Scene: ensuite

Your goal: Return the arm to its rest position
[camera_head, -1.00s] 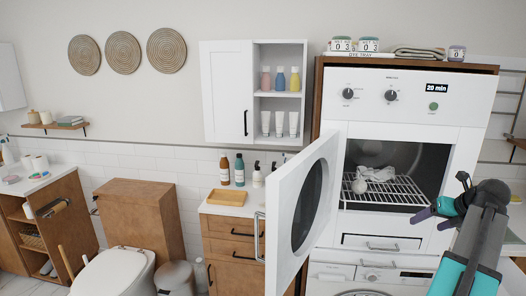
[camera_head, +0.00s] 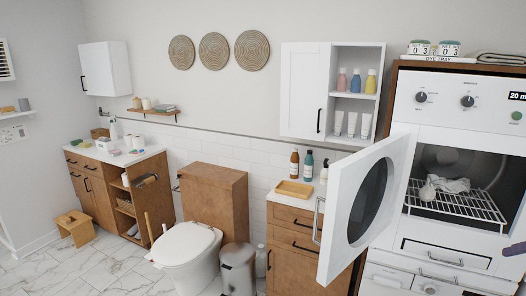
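Only a small dark purple tip of my gripper (camera_head: 514,249) shows at the right edge of the head view, in front of the lower part of the white oven unit (camera_head: 450,112). The rest of my gripper and arm is out of the picture, so its opening cannot be made out. The oven door (camera_head: 372,195) stands wide open to the left. Inside, a crumpled white cloth (camera_head: 452,185) and a small pale round object (camera_head: 427,192) rest on the wire rack (camera_head: 470,207).
A wooden cabinet (camera_head: 305,248) with bottles and a tray stands behind the open door. A grey bin (camera_head: 238,268), a toilet (camera_head: 190,250) and a wooden stool (camera_head: 75,228) stand to the left. The marble floor (camera_head: 100,265) at lower left is clear.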

